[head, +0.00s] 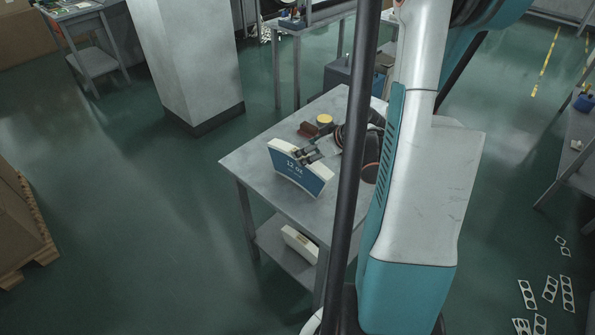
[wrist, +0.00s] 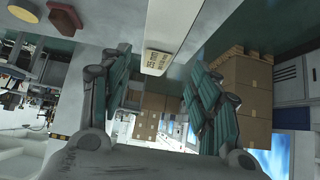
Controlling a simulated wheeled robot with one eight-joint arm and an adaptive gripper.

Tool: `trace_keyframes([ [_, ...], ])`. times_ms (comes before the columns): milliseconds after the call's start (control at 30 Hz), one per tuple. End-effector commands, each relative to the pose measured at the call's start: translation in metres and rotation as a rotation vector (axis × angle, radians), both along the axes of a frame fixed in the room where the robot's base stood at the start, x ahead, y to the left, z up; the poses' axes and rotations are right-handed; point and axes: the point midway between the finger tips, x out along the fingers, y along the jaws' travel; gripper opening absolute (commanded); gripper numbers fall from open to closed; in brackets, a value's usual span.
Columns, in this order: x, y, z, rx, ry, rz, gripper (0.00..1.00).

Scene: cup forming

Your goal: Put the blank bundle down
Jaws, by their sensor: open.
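The blank bundle (head: 297,175) is a curved white stack with a blue face marked "12 oz". It stands upright on the grey table (head: 247,158) near its front edge in the head view. My gripper (head: 308,154) is at its upper edge, on the far side; the exact contact is hidden. In the wrist view the bundle's pale edge with a small printed label (wrist: 157,62) lies beyond and between the fingertips. My gripper (wrist: 160,80) is open, its green-padded fingers wide apart with a gap to the bundle.
A yellow round item (head: 324,119) and a red-brown block (head: 308,129) sit behind the bundle. Another pale bundle (head: 299,243) lies on the lower shelf. A concrete pillar (head: 185,55) stands behind left. Cut blank scraps (head: 550,290) lie on the floor at right.

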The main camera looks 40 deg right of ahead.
Motion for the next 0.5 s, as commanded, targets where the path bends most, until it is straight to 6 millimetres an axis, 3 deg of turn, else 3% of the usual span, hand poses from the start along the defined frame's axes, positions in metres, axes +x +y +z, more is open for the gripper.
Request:
trace_keyframes([
  [333,0.017,0.000,-0.017,0.001,-0.001,0.001,0.57],
  [500,0.034,-0.001,-0.035,-0.001,-0.001,0.002,0.57],
])
